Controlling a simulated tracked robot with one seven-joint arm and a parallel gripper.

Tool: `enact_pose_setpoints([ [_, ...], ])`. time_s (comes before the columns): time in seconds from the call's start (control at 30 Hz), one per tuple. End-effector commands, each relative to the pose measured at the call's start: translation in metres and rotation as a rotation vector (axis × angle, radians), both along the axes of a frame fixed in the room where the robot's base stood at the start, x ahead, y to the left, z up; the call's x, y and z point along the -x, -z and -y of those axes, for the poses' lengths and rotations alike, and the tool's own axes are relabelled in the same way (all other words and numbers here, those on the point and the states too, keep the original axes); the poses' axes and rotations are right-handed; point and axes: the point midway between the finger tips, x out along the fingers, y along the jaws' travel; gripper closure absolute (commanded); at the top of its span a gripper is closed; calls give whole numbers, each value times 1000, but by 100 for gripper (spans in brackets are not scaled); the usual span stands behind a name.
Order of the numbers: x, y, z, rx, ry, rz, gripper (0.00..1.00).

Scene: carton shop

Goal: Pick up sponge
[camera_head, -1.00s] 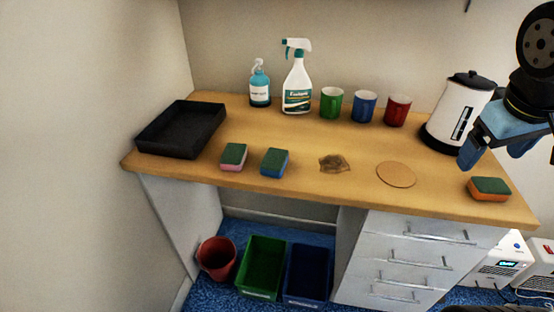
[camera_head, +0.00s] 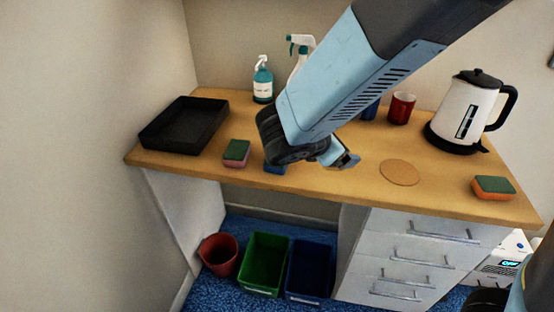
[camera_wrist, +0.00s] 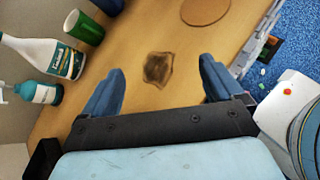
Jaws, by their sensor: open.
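Three sponges with green tops lie along the front of the wooden table (camera_head: 440,195). The pink sponge (camera_head: 235,158) is on the left, and the orange sponge (camera_head: 492,188) is near the right end. The blue sponge (camera_head: 275,169) is mostly hidden behind my arm. My gripper (camera_head: 345,160) is above the table, right of the blue sponge. In the wrist view my gripper (camera_wrist: 160,84) has its two blue fingers wide apart with nothing held. I cannot make out a sponge between the fingers there.
A dark brown patch or crumpled thing (camera_wrist: 158,68) lies on the table beyond the fingertips. A round mat (camera_head: 400,172), a kettle (camera_head: 466,110), a red mug (camera_head: 401,107), a soap bottle (camera_head: 262,82) and a black tray (camera_head: 184,125) stand around.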

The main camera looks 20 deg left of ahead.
Motion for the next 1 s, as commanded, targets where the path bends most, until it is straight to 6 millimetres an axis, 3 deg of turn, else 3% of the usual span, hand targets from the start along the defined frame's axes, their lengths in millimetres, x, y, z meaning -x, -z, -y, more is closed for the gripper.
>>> enact_pose_setpoints([
  [0.03, 8, 10, -23, 55, -89, 6, 6],
  [0.2, 37, 35, -89, 215, -362, 51, 6],
  [0.4, 69, 56, -137, 329, -572, 97, 6],
  [0.53, 78, 63, -150, 358, -628, 112, 6],
  [0.63, 73, 67, -153, 365, -640, 115, 6],
  [1.0, 17, 90, -153, 364, -638, 113, 6],
])
